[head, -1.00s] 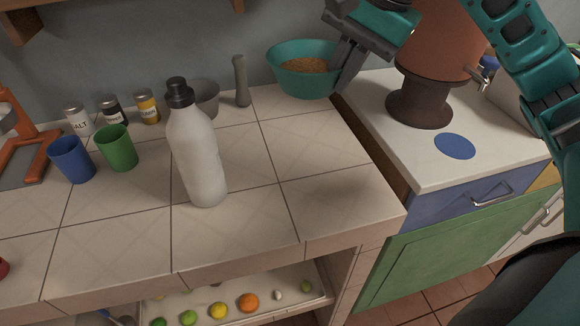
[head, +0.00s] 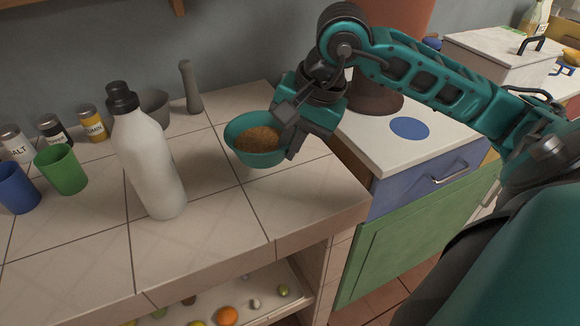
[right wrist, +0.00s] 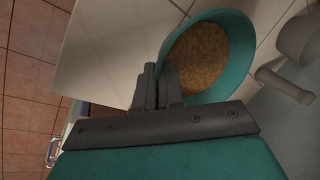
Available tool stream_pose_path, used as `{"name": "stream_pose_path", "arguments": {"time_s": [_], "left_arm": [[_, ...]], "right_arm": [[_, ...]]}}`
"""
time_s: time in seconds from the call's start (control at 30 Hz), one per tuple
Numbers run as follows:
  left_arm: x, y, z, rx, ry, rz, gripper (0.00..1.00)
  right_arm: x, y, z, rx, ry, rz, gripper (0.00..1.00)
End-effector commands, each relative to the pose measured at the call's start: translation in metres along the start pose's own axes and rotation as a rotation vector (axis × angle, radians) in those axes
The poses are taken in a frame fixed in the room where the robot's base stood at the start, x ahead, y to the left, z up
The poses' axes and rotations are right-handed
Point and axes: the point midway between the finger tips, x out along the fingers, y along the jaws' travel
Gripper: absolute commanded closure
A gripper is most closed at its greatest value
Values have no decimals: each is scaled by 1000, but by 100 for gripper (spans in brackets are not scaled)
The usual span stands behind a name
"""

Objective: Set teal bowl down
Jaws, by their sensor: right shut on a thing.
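The teal bowl (head: 258,158) holds a brown grainy filling and is over the right part of the tiled counter (head: 200,240) in the head view. My right gripper (head: 285,135) is shut on the bowl's right rim. In the right wrist view the bowl (right wrist: 238,85) sits beyond the fingers (right wrist: 157,85), which pinch its wall. The bowl looks slightly tilted in the head view. I cannot tell whether its base touches the tiles. My left gripper is not in view.
A white bottle (head: 148,165) stands left of the bowl. Behind are a grey mortar (head: 155,108) and pestle (head: 191,88). Green (head: 61,169) and blue (head: 17,188) cups and several spice jars stand at left. Tiles in front of the bowl are clear.

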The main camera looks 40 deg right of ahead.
Motion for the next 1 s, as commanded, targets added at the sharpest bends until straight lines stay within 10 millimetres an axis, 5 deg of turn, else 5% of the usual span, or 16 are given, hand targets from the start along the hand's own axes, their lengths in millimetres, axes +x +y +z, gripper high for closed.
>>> {"name": "stream_pose_path", "arguments": {"time_s": [0.4,0.83,0.87,1.0], "left_arm": [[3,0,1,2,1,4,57],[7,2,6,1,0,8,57],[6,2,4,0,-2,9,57],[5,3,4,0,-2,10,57]], "right_arm": [[42,15,0,0,-2,0,100],[49,17,0,0,1,-3,100],[48,17,0,0,0,-1,90],[47,17,0,0,0,-1,76]]}}
